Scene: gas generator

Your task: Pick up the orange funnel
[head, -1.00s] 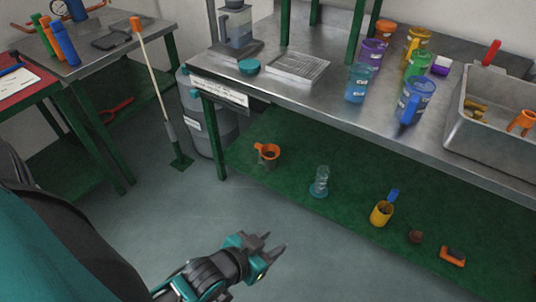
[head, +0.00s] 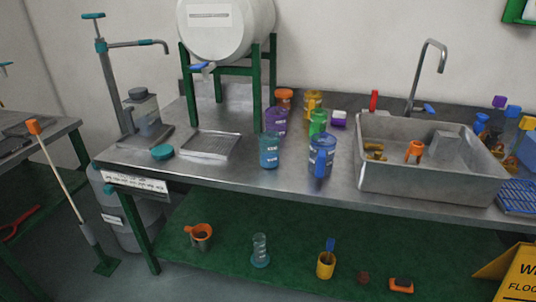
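A cup-like orange piece (head: 200,232) with a wide rim and a side handle sits on the green lower shelf at the left. A smaller orange piece (head: 415,150) stands inside the metal sink (head: 428,183) at the right. I cannot tell for certain which of these is the orange funnel. Neither of my grippers is in view.
The metal counter (head: 230,172) holds several coloured jugs, including a blue jug (head: 322,155), and a drain tray (head: 208,146). A glass cylinder (head: 260,250) and yellow cup (head: 326,265) stand on the lower shelf. A yellow floor sign (head: 520,275) stands at lower right.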

